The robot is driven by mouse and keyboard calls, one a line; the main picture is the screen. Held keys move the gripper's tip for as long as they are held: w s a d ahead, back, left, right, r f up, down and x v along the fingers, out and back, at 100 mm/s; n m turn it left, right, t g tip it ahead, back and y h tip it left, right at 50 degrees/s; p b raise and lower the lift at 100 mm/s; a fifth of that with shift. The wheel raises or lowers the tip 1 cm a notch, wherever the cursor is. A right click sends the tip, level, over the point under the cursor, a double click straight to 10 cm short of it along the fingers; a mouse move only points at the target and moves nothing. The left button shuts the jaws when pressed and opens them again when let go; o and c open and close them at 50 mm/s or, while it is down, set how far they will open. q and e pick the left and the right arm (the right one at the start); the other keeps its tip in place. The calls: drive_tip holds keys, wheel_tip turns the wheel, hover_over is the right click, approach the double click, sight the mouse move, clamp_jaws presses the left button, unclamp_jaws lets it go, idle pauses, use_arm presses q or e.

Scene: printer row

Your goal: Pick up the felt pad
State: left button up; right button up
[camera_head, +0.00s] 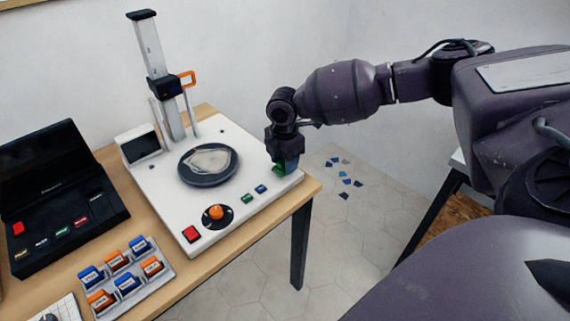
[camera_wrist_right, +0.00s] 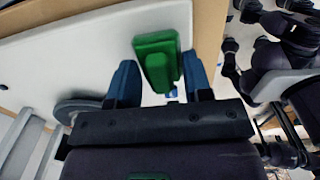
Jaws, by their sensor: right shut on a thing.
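The felt pad looks like a green block with a narrower raised part (camera_wrist_right: 158,62); I take this green piece to be the pad. It also shows small in the head view (camera_head: 279,169), at the right edge of the white printer base. My right gripper (camera_head: 285,162) points down there, and its blue fingers (camera_wrist_right: 160,85) are on both sides of the pad, shut on it. The gripper hides part of the pad in the head view. I cannot tell whether the pad touches the base. My left gripper is not in view.
The white printer (camera_head: 240,209) stands on a wooden table (camera_head: 312,187), with a pale flat piece (camera_head: 209,160) on its dark round plate (camera_head: 186,177). A black case (camera_head: 62,190) and a tray of orange and blue cartridges (camera_head: 160,277) are left. Blue chips (camera_head: 346,181) lie on the floor.

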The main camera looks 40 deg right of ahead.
wheel_tip(320, 180, up, 19)
drive_tip(key=p, duration=0.3)
drive_tip(key=shift+f, duration=0.15)
